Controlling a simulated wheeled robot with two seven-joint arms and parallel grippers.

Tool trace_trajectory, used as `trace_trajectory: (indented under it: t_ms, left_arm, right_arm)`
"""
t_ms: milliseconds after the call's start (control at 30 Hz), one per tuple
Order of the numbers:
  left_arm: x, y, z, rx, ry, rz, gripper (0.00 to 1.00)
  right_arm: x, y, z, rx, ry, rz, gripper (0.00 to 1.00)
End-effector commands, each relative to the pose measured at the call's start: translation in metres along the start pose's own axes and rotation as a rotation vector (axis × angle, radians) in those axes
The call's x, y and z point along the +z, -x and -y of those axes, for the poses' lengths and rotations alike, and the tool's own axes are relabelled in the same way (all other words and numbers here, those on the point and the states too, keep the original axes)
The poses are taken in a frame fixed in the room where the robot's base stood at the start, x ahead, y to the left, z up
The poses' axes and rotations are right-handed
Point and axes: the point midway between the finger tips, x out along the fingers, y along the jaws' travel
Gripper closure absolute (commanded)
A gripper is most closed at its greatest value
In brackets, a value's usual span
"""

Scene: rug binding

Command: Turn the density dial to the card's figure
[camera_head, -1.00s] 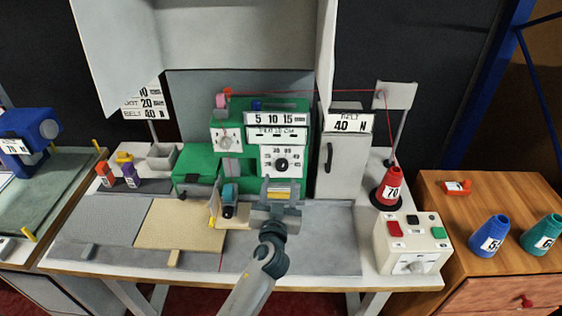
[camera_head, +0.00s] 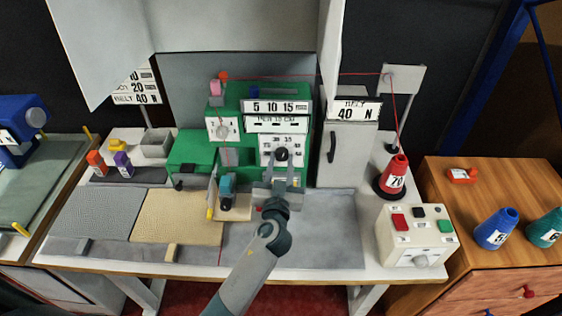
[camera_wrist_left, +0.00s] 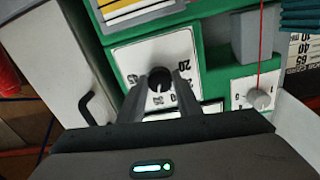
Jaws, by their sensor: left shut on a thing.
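A black dial (camera_head: 282,153) sits on a white numbered plate (camera_head: 268,144) on the front of the green machine (camera_head: 190,150). In the left wrist view the black dial (camera_wrist_left: 160,79) is between my fingertips, with numbers such as 20 around it. My left gripper (camera_head: 283,163) is shut on the dial; it also shows in the left wrist view (camera_wrist_left: 161,88). The exact figure under the pointer is not readable. A figure card (camera_head: 137,88) on a post at the back left carries lines with 10, 20 and 40 N. My right gripper is out of view.
A smaller grey dial (camera_head: 222,128) is left of the numbered plate. A grey cabinet (camera_head: 345,155) marked 40 N stands to the right. A red cone (camera_head: 395,177) and a button box (camera_head: 415,236) stand further right. A presser part (camera_head: 226,190) is left of the gripper.

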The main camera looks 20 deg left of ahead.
Motion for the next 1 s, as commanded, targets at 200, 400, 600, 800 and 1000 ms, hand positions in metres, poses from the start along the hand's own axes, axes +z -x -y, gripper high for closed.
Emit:
trace_trajectory:
  t_ms: [200, 400, 600, 800, 1000]
  left_arm:
    - [0.0000, -0.0001, -0.0004, 0.001, 0.000, 0.000, 0.91]
    - [-0.0003, -0.0002, -0.0005, 0.002, -0.022, 0.001, 0.91]
    - [-0.0010, -0.0002, -0.0005, 0.002, -0.094, 0.003, 0.91]
    - [-0.0021, -0.0004, 0.0002, 0.002, -0.225, 0.008, 0.91]
    - [-0.0030, -0.0007, 0.0008, 0.002, -0.385, 0.017, 0.91]
  right_arm:
    - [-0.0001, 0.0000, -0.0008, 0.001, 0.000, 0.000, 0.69]
    - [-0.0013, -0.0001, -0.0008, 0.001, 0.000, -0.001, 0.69]
    - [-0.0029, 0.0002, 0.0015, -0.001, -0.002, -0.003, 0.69]
    - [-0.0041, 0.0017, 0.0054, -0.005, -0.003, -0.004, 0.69]
    - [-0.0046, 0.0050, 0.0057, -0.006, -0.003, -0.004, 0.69]
